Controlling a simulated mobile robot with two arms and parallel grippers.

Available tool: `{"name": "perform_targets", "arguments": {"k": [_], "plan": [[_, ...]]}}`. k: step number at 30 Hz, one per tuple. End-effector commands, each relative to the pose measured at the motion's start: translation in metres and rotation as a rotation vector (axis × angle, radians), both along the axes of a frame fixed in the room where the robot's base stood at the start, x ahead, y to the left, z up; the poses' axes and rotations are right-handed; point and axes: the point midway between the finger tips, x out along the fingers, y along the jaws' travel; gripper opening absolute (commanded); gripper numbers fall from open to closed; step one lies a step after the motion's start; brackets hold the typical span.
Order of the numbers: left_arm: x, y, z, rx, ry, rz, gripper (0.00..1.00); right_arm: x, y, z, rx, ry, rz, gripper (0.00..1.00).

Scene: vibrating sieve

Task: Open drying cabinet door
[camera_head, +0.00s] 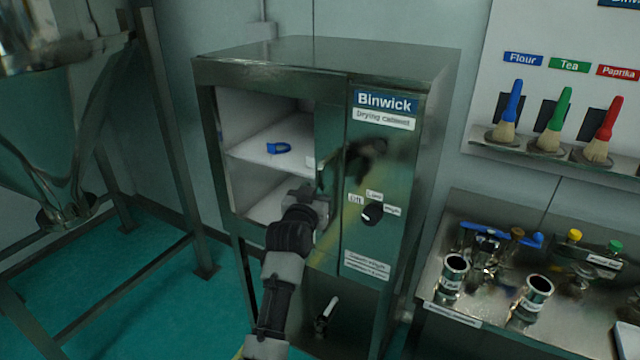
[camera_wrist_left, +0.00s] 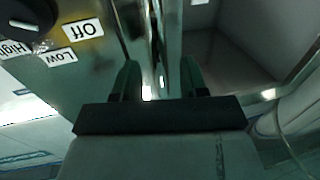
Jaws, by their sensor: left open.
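The drying cabinet (camera_head: 325,57) stands in the middle of the head view, labelled "Binwick". Its left compartment shows white shelves, behind a window or an opening; I cannot tell which. A dark upright strip (camera_head: 329,140), perhaps the door's edge frame, lies between compartment and control panel. My left gripper (camera_head: 318,194) is at the lower right of the compartment, in front of this strip. In the left wrist view its open fingers (camera_wrist_left: 160,78) point at a bright upright metal edge or bar (camera_wrist_left: 157,50). Contact is unclear, and the gripper hides part of the cabinet front.
A blue object (camera_head: 279,148) lies on the upper shelf. The control panel has a dark knob (camera_head: 372,213). A steel hopper frame (camera_head: 170,130) stands at left. At right are a bench (camera_head: 480,290) with metal parts and a rack of brushes (camera_head: 548,128).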

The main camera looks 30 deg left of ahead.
Motion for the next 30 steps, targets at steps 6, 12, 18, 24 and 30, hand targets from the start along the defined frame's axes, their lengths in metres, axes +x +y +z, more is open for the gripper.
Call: {"name": "perform_targets", "arguments": {"k": [6, 12, 18, 24, 30], "plan": [[0.022, 0.003, 0.001, 0.0, -0.001, 0.0, 0.43, 0.0, 0.0, 0.005, 0.0, 0.0, 0.0, 0.43], [0.027, 0.004, 0.0, 0.0, 0.0, 0.0, 0.43, 0.0, 0.0, 0.005, 0.0, 0.0, 0.0, 0.43], [0.027, 0.004, 0.0, 0.0, 0.0, 0.0, 0.43, 0.0, 0.0, 0.005, 0.0, 0.0, 0.0, 0.43], [0.027, 0.004, 0.0, 0.0, 0.0, 0.0, 0.14, 0.0, 0.0, 0.005, 0.0, 0.0, 0.0, 0.43], [0.027, 0.004, -0.001, 0.0, 0.0, 0.0, 0.0, 0.0, 0.0, 0.005, 0.0, 0.0, 0.0, 0.43]]}}
